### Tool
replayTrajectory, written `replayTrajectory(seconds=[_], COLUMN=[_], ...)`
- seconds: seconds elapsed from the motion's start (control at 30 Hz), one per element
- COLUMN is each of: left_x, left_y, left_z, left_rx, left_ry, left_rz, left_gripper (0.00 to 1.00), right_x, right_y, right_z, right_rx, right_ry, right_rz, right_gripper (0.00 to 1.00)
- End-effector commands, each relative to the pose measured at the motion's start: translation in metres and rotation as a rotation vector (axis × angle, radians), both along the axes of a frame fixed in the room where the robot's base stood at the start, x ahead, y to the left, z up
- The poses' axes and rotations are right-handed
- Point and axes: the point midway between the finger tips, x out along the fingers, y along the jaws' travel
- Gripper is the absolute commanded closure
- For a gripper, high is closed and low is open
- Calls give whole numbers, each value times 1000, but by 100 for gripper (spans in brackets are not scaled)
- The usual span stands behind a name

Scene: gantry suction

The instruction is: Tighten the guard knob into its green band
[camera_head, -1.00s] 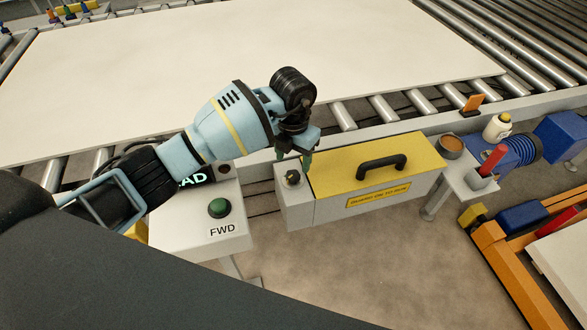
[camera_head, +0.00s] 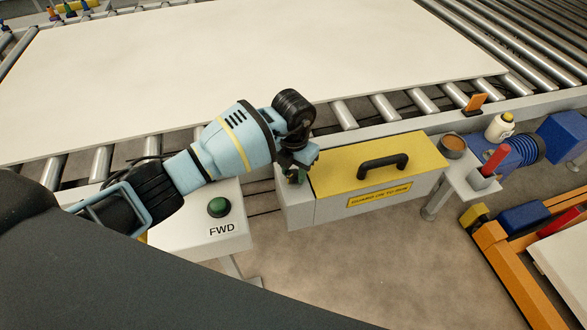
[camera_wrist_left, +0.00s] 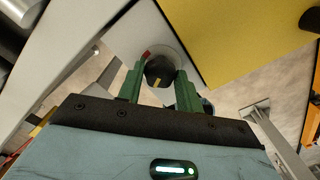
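The guard knob (camera_wrist_left: 160,71) is black with a yellow mark and sits on a pale round dial. A bit of red band (camera_wrist_left: 146,54) shows on the dial's upper left in the left wrist view; I cannot make out a green band. My left gripper (camera_head: 298,176) is down at the grey box end beside the yellow guard cover (camera_head: 350,158), hiding the knob in the head view. Its green fingers (camera_wrist_left: 160,80) stand apart, one on each side of the knob; firm contact is not visible. My right gripper is not in view.
A black handle (camera_head: 383,165) rises from the guard cover. A FWD button box (camera_head: 190,235) stands at the left. A large pale board (camera_head: 230,60) lies on the rollers behind.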

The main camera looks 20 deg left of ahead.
Motion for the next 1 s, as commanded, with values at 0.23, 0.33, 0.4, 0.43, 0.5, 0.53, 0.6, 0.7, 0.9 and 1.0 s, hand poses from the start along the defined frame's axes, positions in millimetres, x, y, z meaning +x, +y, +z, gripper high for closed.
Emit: replayTrajectory(seconds=[0.23,0.33,0.4,0.43,0.5,0.53,0.6,0.7,0.9,1.0], left_x=[0,1,1,1,1,1,1,1,1,1], left_y=[0,0,1,1,1,1,1,1,1,1], left_z=[0,1,1,1,1,0,1,0,0,0], left_rx=[0,1,1,1,1,2,3,3,2,2], left_ry=[-1,-1,-1,-1,-2,-1,-2,-2,-1,-1], left_rz=[-6,-26,-49,-62,-99,-118,-168,-249,-423,-506], left_gripper=[87,87,87,87,87,87,87,87,87,87], right_x=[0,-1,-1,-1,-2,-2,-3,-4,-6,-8], right_y=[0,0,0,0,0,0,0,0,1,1], right_z=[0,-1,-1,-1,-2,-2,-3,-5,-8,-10], right_rx=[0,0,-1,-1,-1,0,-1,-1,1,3], right_ry=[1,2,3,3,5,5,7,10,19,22], right_rz=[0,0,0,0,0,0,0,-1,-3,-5], right_gripper=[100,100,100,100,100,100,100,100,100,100])
